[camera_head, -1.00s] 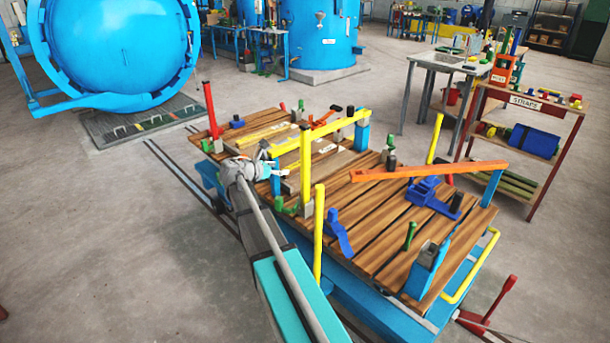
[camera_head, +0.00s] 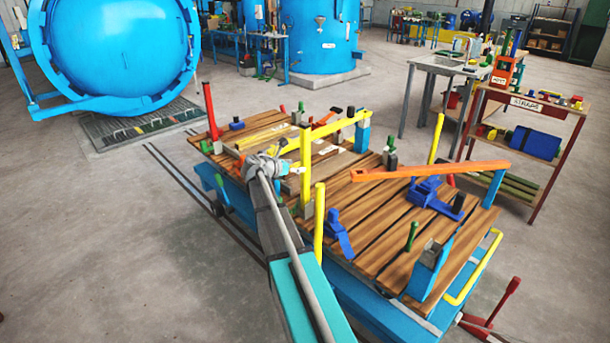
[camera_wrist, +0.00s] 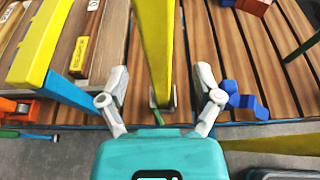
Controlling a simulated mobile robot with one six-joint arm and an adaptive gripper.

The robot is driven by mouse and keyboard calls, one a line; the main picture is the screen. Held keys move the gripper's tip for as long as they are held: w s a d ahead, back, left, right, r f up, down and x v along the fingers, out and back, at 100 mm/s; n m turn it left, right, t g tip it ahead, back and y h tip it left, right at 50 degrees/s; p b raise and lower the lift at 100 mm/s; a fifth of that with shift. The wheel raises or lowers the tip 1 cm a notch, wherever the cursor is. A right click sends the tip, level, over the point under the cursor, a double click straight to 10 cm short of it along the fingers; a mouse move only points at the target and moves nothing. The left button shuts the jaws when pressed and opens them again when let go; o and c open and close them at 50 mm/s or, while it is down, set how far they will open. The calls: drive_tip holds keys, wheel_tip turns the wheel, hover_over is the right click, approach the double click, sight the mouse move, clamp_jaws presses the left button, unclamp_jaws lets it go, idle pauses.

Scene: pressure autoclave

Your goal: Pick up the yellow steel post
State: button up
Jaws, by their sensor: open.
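The yellow steel post (camera_head: 305,160) stands upright near the front edge of the slatted wooden deck, its foot at a grey block. In the wrist view the post (camera_wrist: 157,45) rises between the two fingers of my gripper (camera_wrist: 161,78). The fingers are spread, with a gap on each side of the post. In the head view my wrist (camera_head: 265,168) is just left of the post, and the fingers are hard to make out there.
A yellow beam (camera_wrist: 40,40) on blue supports lies left of the post. A blue clamp-like part (camera_wrist: 243,100) sits at its right. Another yellow upright (camera_head: 319,225) stands at the deck's front edge, and an orange bar (camera_head: 430,172) lies farther right.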

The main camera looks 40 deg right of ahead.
sight(302, 164)
drive_tip(key=shift+b+x, duration=0.8)
drive_tip(key=shift+x, duration=1.8)
drive_tip(key=shift+w+r, duration=0.15)
clamp_jaws()
